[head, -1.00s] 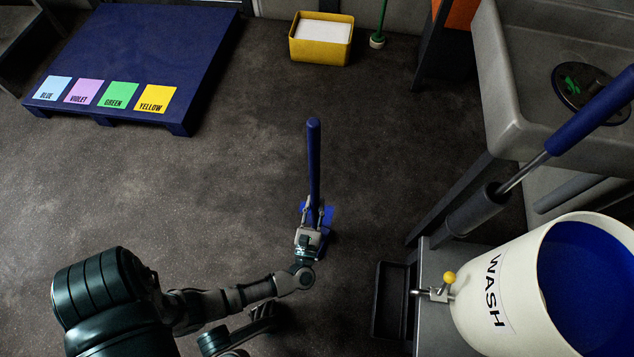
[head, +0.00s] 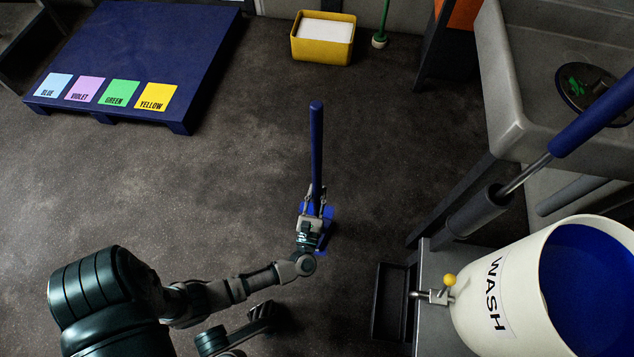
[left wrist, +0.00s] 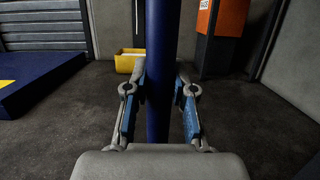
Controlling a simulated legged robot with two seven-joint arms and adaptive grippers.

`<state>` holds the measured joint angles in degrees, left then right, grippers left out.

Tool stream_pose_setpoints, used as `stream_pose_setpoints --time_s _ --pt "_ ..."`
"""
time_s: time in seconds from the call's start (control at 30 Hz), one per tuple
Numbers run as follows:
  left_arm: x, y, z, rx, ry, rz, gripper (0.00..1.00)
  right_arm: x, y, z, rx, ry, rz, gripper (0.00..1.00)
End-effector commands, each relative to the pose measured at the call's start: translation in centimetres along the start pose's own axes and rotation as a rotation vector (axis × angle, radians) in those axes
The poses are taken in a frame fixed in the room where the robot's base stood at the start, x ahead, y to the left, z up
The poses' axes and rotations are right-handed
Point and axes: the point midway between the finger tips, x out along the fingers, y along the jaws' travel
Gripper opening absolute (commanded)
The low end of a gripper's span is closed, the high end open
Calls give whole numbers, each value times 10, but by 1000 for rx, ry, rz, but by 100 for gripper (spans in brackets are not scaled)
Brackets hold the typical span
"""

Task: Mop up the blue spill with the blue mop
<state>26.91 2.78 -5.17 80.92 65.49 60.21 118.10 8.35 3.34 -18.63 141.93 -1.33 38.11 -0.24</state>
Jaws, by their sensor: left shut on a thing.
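The blue mop's handle (head: 316,145) stands nearly upright in the middle of the head view. My left gripper (head: 313,202) is shut on this handle, low in the picture. In the left wrist view the dark blue handle (left wrist: 161,70) runs between the two fingers (left wrist: 160,105). Bright blue patches (head: 329,213) show on the floor around and below the gripper. I cannot tell which part of them is spill and which is mop head, as my gripper and wrist cover much of the spot.
A white WASH bucket (head: 490,300) with blue liquid stands at lower right, beside a black tray (head: 388,302) and a grey sink (head: 505,110). A blue pallet (head: 150,50) with colour labels lies at upper left. A yellow bin (head: 322,55) stands at the back. Floor left of the mop is clear.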

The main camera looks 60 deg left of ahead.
Motion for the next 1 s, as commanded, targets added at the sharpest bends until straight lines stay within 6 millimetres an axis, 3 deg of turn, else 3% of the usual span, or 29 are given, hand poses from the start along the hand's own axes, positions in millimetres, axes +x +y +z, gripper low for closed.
stream_pose_setpoints --time_s 1.0 --pt "35 0 -8 -1 -4 0 0 0 0 0 0 0 0 0"
